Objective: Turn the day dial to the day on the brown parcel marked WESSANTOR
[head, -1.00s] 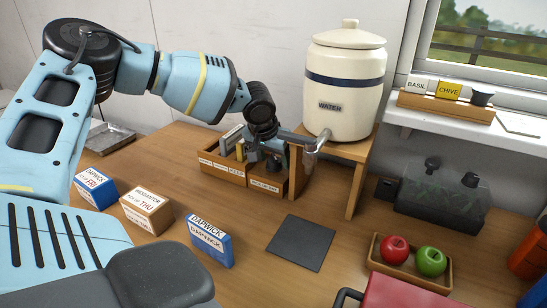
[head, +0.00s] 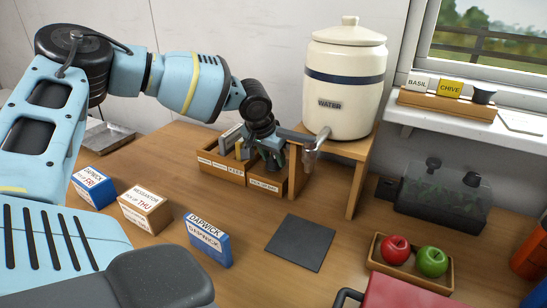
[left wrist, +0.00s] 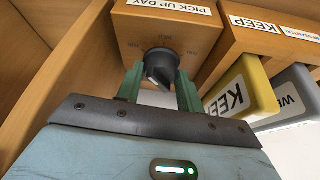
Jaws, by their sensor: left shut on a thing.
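The brown parcel (head: 145,210) stands on the table at the left in the head view. Its white label reads WESSANTOR, with THU in red. The black day dial (left wrist: 160,66) is on the front of a wooden box (left wrist: 188,30) labelled PICK UP DAY, upside down in the left wrist view. My left gripper (left wrist: 160,88) has its green fingers on either side of the dial, shut on it. In the head view the left gripper (head: 271,158) is at the box and hides the dial. My right gripper does not show.
Beside the dial box is a wooden holder (head: 222,172) with yellow and grey pieces, one marked KEEP. A WATER crock (head: 345,88) stands on a wooden stand (head: 355,190) close right of the gripper. Blue DAPWICK parcels (head: 208,242) flank the brown one. A dark mat (head: 300,242) lies in front.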

